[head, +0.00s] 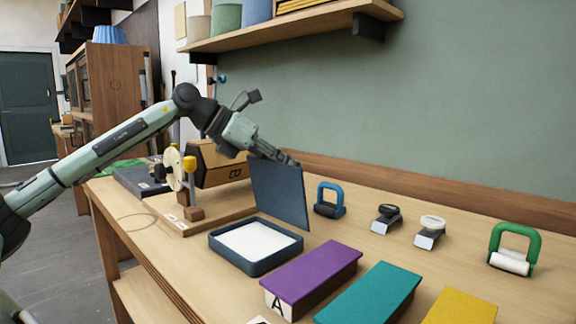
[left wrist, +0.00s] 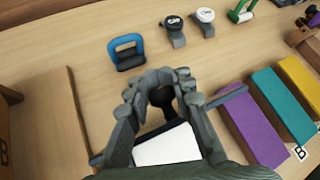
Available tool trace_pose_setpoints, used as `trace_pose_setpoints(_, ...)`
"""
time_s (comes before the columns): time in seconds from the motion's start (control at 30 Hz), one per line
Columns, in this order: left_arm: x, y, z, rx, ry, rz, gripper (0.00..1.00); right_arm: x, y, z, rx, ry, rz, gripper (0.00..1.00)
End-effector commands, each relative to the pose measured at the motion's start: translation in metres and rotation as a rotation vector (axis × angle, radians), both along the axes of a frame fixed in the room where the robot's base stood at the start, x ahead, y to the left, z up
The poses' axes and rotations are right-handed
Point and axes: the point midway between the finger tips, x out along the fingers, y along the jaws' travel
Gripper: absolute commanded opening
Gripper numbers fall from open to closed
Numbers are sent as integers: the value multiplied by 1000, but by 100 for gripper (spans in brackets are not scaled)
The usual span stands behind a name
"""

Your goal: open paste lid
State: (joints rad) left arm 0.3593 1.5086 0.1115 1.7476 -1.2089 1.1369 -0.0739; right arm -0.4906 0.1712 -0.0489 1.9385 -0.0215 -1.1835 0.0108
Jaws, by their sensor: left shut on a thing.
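The paste box (head: 228,256) is a dark blue open tray on the bench, filled with white paste (head: 257,240). The paste also shows in the left wrist view (left wrist: 168,147). Its dark blue lid (head: 280,196) stands up steeply along the far side of the box, tilted open. My left gripper (head: 294,163) is at the lid's top edge and is shut on it. In the left wrist view, the fingers (left wrist: 162,88) close around the lid's edge, which sticks out on both sides. The exact grip point is partly hidden. My right gripper is in neither view.
A wooden stand with a spool (head: 176,168) is left of the box. Purple (head: 318,266), teal (head: 370,293) and yellow (head: 461,307) blocks lie to the right. A blue-handled tool (head: 330,199), small clamps (head: 386,218) and a green-handled roller (head: 514,247) stand behind. A shelf (head: 300,28) hangs above.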

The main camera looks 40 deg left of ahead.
Motion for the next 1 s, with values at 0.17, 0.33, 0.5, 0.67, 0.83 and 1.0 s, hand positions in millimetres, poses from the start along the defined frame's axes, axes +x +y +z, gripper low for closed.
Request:
trace_pose_setpoints(0.17, 2, 4, -4, 2, 2, 10, 0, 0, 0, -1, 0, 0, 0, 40)
trace_pose_setpoints(0.33, 2, 4, -5, 1, 4, 9, 0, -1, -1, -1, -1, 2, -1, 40)
trace_pose_setpoints(0.5, 2, 4, -6, 1, 7, 8, 0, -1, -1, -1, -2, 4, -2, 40)
trace_pose_setpoints(0.67, 2, 4, -7, 1, 9, 8, 22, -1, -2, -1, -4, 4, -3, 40)
trace_pose_setpoints(0.83, 1, 3, -8, 2, 12, 7, 43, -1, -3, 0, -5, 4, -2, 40)
trace_pose_setpoints(1.0, 1, 2, -6, 1, 9, 3, 43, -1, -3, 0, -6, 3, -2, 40)
